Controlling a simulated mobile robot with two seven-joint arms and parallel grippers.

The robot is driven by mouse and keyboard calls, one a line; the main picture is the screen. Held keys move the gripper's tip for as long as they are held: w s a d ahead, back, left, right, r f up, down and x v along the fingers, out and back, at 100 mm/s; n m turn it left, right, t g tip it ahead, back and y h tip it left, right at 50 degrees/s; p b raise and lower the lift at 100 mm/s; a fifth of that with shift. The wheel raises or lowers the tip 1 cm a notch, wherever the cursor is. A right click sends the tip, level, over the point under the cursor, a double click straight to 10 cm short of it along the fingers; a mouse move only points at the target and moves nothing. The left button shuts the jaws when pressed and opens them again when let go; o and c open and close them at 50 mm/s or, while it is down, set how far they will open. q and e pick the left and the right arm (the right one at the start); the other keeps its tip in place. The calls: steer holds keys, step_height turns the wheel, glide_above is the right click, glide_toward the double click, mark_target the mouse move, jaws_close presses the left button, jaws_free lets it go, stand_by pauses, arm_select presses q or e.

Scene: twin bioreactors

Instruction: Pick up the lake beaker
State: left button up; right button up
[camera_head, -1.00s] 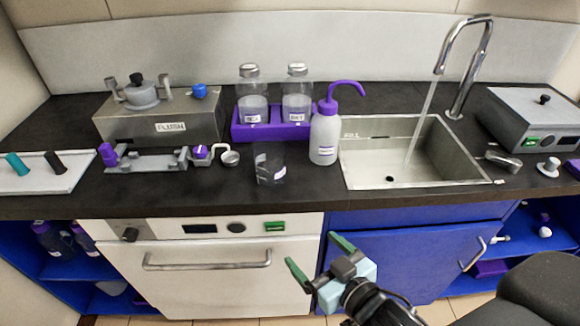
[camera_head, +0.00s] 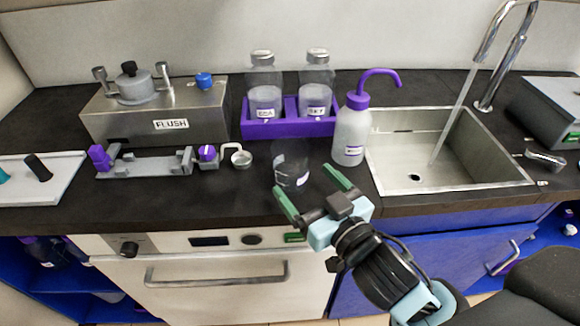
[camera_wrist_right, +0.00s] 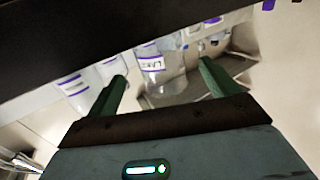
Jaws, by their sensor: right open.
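The lake beaker (camera_head: 290,160) is a clear, empty-looking glass with a white label. It stands upright on the dark counter near the front edge. In the right wrist view the lake beaker (camera_wrist_right: 168,84) shows between the fingers, with a purple-edged label that seems to read "LAKE". My right gripper (camera_head: 304,180) is open, its green fingers pointing at the beaker from the front edge of the counter. In the right wrist view the open right gripper (camera_wrist_right: 163,76) holds nothing. Whether a finger touches the glass I cannot tell. My left gripper is out of view.
A white wash bottle (camera_head: 352,132) with a purple spout stands close right of the beaker. Behind is a purple rack (camera_head: 289,130) with two labelled bottles. A small grey cup (camera_head: 241,158) is to the left. The sink (camera_head: 440,177) with running water lies right.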

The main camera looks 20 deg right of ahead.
mark_target(300, 176)
steer(key=shift+w+a+r, duration=0.1)
steer(key=shift+w, duration=0.35)
steer(key=shift+w+a+r, duration=0.1)
steer(key=shift+w+a, duration=0.15)
steer(key=shift+w, duration=0.9)
steer(key=shift+w+a, duration=0.25)
steer(key=shift+w, duration=0.9)
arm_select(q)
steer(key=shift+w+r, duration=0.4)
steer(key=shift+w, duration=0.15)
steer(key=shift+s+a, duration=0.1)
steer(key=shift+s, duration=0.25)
arm_select(e)
steer(key=c, duration=1.2)
